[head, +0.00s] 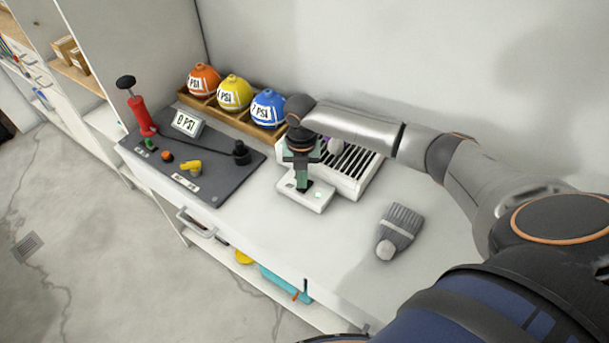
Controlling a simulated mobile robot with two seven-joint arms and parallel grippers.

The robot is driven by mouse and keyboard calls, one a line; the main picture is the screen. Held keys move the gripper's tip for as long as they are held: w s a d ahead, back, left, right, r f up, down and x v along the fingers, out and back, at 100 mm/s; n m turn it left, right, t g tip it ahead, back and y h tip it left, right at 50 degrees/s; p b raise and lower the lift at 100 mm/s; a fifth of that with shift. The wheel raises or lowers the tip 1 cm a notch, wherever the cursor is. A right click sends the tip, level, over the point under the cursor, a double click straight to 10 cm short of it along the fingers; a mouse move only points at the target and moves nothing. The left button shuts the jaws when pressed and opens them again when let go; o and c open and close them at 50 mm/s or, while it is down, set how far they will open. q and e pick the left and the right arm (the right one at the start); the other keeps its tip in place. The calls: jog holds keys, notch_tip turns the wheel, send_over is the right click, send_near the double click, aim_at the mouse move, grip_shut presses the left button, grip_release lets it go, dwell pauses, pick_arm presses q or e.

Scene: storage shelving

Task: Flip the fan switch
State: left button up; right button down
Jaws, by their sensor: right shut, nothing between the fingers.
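The fan switch box (291,193) is a small white block on the white counter, with a small green light on its top right. A white slatted unit (352,172), which looks like the fan, stands right behind it. My right gripper (302,184) points down over the switch box, its fingers shut with nothing between them. The fingertips are at or just above the top of the box; I cannot tell whether they touch. The gripper hides the switch itself. My left gripper is not in view.
A dark panel (215,185) with a red pump (141,113) and a yellow valve (190,167) lies left. Orange, yellow and blue balls (268,108) sit in a wooden tray behind. The counter's front is clear.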

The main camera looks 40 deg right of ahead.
jog(key=shift+s+f, duration=0.1)
jog(key=shift+f, duration=0.45)
notch_tip(320, 180, up, 5)
jog(key=p, duration=0.5)
jog(key=shift+r+p, duration=0.8)
jog(key=shift+r, duration=0.25)
jog(key=shift+a+f, duration=0.1)
jog(key=shift+a, duration=0.05)
